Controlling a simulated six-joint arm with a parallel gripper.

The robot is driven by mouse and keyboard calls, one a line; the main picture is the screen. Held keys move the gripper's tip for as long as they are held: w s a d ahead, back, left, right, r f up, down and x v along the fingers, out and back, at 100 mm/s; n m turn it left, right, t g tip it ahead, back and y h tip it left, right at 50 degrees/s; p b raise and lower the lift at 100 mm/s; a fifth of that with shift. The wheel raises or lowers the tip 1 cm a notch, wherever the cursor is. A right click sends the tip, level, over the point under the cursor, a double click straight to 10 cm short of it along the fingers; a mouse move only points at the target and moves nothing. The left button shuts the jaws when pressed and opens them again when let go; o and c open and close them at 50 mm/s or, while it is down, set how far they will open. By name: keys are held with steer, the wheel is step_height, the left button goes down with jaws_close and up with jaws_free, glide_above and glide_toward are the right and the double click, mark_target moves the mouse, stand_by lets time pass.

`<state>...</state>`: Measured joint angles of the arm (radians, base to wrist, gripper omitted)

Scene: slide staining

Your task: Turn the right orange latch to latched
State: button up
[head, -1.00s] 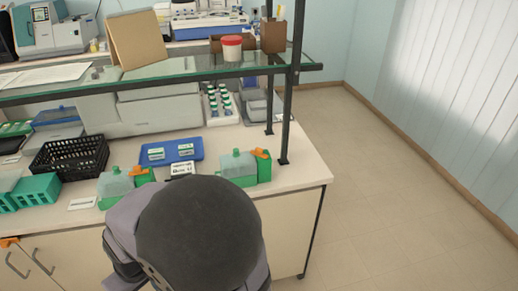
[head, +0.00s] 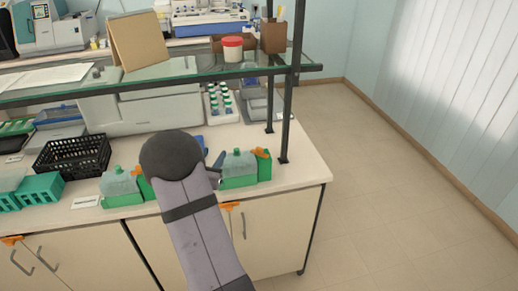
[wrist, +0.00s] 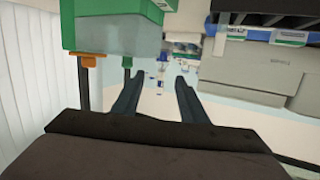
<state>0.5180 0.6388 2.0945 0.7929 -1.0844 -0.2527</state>
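The right green box (head: 240,182) has a translucent lid (head: 239,164) with a green knob and an orange latch (head: 262,153) at its right end. It shows upside down in the wrist view at upper left, with its orange latch (wrist: 90,60) beside the knob (wrist: 127,62). My gripper (head: 219,168) is just left of this box, partly hidden by my wrist. In the wrist view its two fingers (wrist: 157,98) are apart with nothing between them, clear of the latch. Another orange latch (head: 231,205) is on the cabinet doors below. I cannot tell whether either is latched.
A black basket (head: 72,158) and teal racks (head: 38,189) are farther left. A glass shelf (head: 180,76) on dark posts (head: 286,120) spans above the bench. Bottles (head: 220,103) stand behind.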

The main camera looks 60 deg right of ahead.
mark_target(258, 150)
steer(key=shift+s+d+f+m+g+h+p, duration=0.1)
steer(key=shift+s+d+m+g+h+p, duration=0.2)
steer(key=shift+s+d+m+g+h, duration=0.95)
steer(key=shift+s+d+f+n+g+y+p, duration=0.1)
steer(key=shift+s+d+g+y+p, duration=0.3)
steer(key=shift+s+d, duration=1.9)
steer(key=shift+s+d+f+m+g+h+p, duration=0.15)
steer(key=shift+s+d+m+g+h, duration=0.75)
steer(key=shift+s+d, duration=0.85)
steer(key=shift+d+n, duration=0.25)
steer(key=shift+d, duration=0.55)
jaws_close()
